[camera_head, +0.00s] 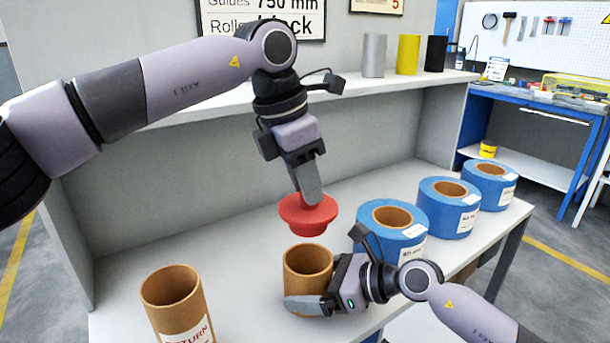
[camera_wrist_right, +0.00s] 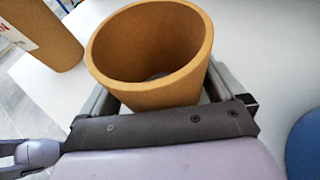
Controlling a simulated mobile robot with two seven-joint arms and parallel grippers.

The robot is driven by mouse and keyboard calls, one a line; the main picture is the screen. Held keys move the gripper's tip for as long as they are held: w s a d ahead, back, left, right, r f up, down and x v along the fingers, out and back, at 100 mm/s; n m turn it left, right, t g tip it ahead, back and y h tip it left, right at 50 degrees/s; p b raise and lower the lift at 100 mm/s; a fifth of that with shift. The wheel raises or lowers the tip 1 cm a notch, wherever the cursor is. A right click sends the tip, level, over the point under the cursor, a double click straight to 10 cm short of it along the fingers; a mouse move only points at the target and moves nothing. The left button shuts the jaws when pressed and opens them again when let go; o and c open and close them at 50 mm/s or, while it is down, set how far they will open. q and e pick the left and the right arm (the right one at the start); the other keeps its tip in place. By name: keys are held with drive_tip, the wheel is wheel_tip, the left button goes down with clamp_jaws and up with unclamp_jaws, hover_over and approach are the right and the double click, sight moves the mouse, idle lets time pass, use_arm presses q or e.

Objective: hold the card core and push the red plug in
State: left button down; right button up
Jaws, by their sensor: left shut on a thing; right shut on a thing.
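The card core (camera_head: 308,262) is a short brown tube standing upright on the white bench, its open end facing up. My right gripper (camera_head: 312,303) is shut on it from the right, low on its wall. In the right wrist view the core (camera_wrist_right: 165,95) sits between the jaws and its opening looks empty. The red plug (camera_head: 308,215) is a flanged disc, wide side up. My left gripper (camera_head: 309,190) is shut on its top and holds it above the core, with a gap between them. The hold on the plug's top is partly hidden by the fingers.
A second card tube (camera_head: 178,305) with a "RETURN" label stands at the front left; it also shows in the right wrist view (camera_wrist_right: 40,35). Several blue-wrapped coils (camera_head: 395,235) stand in a row on the right. A shelf (camera_head: 380,85) runs behind, above the bench (camera_head: 235,260).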

sight(305, 206)
use_arm(q)
drive_tip(key=shift+f, duration=2.6)
drive_tip(key=shift+f, duration=2.2)
drive_tip(key=c, duration=0.8)
unclamp_jaws()
drive_tip(key=v, duration=1.2)
use_arm(e)
drive_tip(key=o, duration=0.7)
